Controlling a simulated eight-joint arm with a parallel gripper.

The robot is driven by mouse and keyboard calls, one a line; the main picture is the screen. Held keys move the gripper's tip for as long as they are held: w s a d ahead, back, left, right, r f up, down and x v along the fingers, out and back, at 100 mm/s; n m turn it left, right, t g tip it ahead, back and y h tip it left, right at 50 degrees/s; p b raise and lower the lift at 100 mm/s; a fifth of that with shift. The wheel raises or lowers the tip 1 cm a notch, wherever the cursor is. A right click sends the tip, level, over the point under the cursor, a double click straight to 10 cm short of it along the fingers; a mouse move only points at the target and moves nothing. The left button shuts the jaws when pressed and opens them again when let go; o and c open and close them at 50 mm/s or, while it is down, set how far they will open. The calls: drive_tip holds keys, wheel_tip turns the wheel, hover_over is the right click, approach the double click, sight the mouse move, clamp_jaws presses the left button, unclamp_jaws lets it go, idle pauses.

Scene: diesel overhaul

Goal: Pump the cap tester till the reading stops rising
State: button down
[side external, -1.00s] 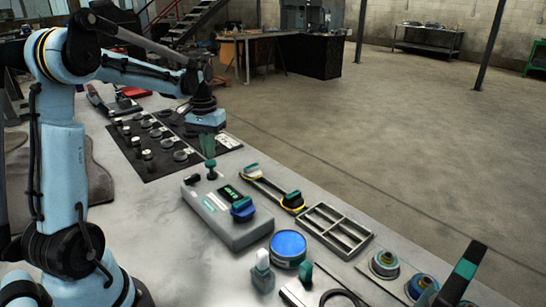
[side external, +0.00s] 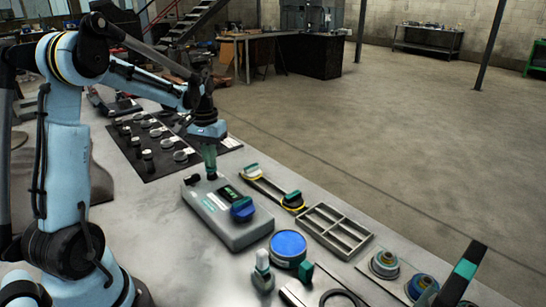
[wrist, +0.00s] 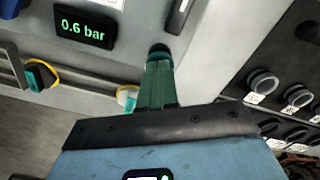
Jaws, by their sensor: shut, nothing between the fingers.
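The cap tester (side external: 225,222) is a grey box on the bench, with a blue cap (side external: 242,209) fitted at its near right end. I cannot tell how far the knob is pressed.
A yellow-edged holder (side external: 268,190) with teal-topped pieces lies right of the tester. A divided grey tray (side external: 335,232), a blue round tin (side external: 288,245) and several caps stand nearer. A black mat (side external: 150,162) with several parts lies behind.

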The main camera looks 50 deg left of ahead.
drive_tip(key=shift+f, duration=0.4)
drive_tip(key=shift+r, duration=1.9)
drive_tip(key=shift+f, duration=1.9)
drive_tip(key=shift+r, duration=1.9)
drive_tip(key=shift+r, duration=0.1)
